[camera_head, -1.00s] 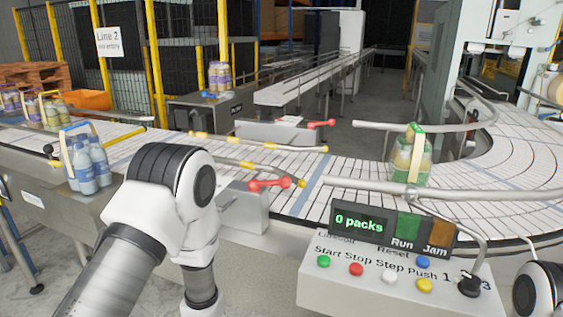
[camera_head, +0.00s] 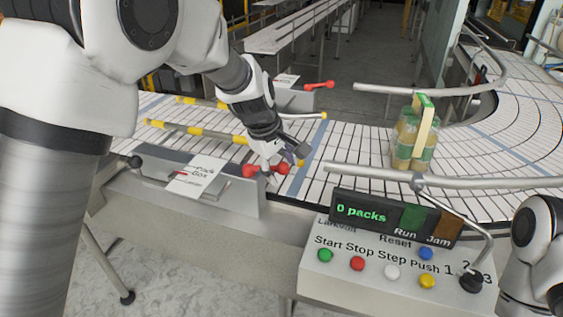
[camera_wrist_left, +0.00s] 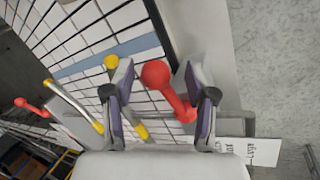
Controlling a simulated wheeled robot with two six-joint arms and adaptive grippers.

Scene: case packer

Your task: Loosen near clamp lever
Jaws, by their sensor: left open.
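The near clamp lever (camera_head: 251,171) is red with round ends and sits at the conveyor's near edge. My left gripper (camera_head: 281,160) is over it, partly covering it in the head view. In the left wrist view, the open left gripper (camera_wrist_left: 160,82) has the red near lever (camera_wrist_left: 170,88) between its two fingers, closer to the right one. I cannot tell whether a finger touches it. My right gripper is out of view.
A second red lever (camera_head: 319,86) is across the belt. Yellow-banded guide rails (camera_head: 195,132) cross the conveyor. The control panel (camera_head: 385,262) with coloured buttons stands to the right. A pack of bottles (camera_head: 408,140) stands on the belt.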

